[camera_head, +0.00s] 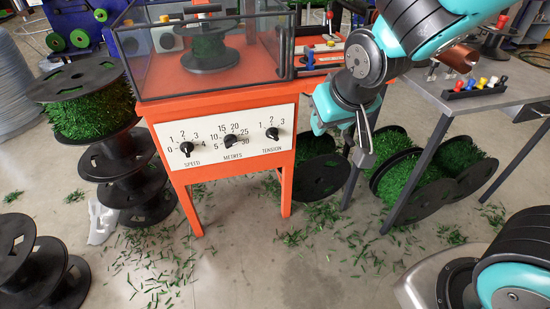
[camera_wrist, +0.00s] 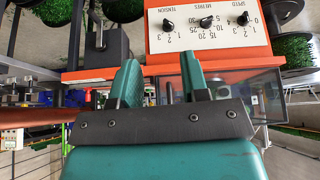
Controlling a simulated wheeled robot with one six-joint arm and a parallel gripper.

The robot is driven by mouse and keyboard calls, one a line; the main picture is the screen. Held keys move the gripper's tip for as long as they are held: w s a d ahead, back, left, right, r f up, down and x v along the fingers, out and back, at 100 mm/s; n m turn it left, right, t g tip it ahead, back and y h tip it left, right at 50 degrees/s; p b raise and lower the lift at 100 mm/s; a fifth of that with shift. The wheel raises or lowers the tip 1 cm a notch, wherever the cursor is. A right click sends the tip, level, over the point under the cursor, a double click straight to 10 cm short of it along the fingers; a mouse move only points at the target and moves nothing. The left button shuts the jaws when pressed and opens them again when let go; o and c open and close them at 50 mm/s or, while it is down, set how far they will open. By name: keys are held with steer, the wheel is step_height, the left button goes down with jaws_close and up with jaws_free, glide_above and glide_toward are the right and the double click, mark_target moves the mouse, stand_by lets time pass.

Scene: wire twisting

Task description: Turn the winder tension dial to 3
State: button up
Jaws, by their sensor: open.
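The tension dial (camera_head: 272,133) is a small black pointer knob at the right end of the white panel (camera_head: 250,141) on the orange winder. Its scale reads 1, 2, 3; I cannot tell surely which number it points at. In the wrist view the panel is upside down, with the tension dial (camera_wrist: 168,26) at its left. My gripper (camera_head: 343,135) is to the right of the panel in the head view, apart from the dial. In the wrist view my gripper (camera_wrist: 160,62) has its two teal fingers spread, with nothing between them, below the tension dial.
The metres dial (camera_head: 231,140) and speed dial (camera_head: 187,149) share the panel. A clear-walled box (camera_head: 160,70) tops the winder. A grey table (camera_head: 440,90) with coloured levers stands at right. Spools of green wire (camera_head: 395,160) lie below it. Green clippings litter the floor.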

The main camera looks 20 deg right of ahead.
steer(key=w+d+f+t+h+b, duration=0.2)
steer(key=w+f+b, duration=0.25)
steer(key=f, duration=0.25)
steer(key=w+d+f+t+h+b, duration=0.1)
steer(key=w+d+f+t+b, duration=0.2)
steer(key=f+b, duration=0.35)
steer(key=n+t+y+b, duration=0.2)
steer(key=n+t+y, duration=0.1)
steer(key=n+t, duration=0.45)
glide_toward(275, 139)
steer(key=r, duration=0.1)
steer(key=p, duration=0.1)
steer(key=w+p, duration=0.1)
steer(key=p, duration=0.1)
steer(key=shift+w+a+r+n+p, duration=0.1)
steer(key=shift+w+a+n+p, duration=0.05)
steer(key=shift+w+n+p, duration=0.2)
steer(key=shift+w+p, duration=0.1)
steer(key=shift+p, duration=1.15)
steer(key=w, duration=0.2)
steer(key=w+b, duration=0.1)
steer(key=w, duration=0.2)
steer(key=w+f, duration=0.1)
steer(key=w, duration=0.1)
steer(key=shift+w, duration=0.9)
